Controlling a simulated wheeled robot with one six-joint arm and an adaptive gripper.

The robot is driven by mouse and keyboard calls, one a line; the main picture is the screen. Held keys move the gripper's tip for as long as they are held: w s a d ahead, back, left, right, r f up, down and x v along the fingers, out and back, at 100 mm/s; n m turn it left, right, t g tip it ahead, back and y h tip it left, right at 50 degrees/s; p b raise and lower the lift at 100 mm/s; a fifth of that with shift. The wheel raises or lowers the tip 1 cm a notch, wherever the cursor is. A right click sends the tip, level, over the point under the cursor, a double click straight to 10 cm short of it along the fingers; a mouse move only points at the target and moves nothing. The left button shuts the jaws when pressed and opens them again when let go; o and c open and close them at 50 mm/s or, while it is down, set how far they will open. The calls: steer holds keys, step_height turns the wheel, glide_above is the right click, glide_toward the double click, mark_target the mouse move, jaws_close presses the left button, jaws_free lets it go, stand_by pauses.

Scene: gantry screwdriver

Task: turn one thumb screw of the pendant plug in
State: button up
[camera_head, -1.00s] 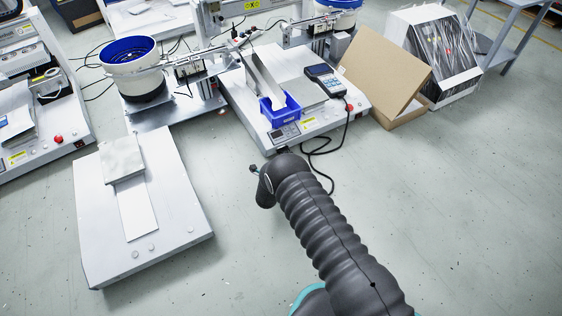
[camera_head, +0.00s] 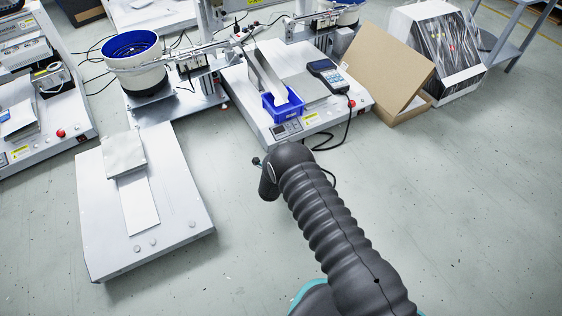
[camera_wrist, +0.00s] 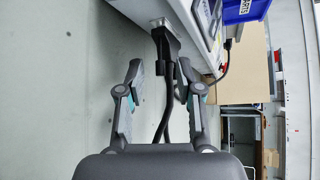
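The pendant plug (camera_wrist: 166,36) sits at the front edge of the white machine in the wrist view, at a pale metal connector (camera_wrist: 157,22). Its black cable runs back between my fingers. My gripper (camera_wrist: 160,72) is open, one finger on each side of the cable, with the plug just beyond the fingertips. The fingers do not visibly grip anything. The thumb screws are too small to make out. In the head view the grey hand pendant (camera_head: 327,74) lies on the machine, and its black cable (camera_head: 346,132) drops toward my arm, which hides the plug and my fingers.
A blue parts bin (camera_head: 284,105) stands on the machine's near corner and shows at the top of the wrist view. An open cardboard box (camera_head: 388,70) is to the right. A white base plate (camera_head: 185,215) lies on the left. The floor at right is clear.

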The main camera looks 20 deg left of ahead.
steer(key=v, duration=1.1)
steer(key=shift+s, duration=0.35)
steer(key=shift+r, duration=0.1)
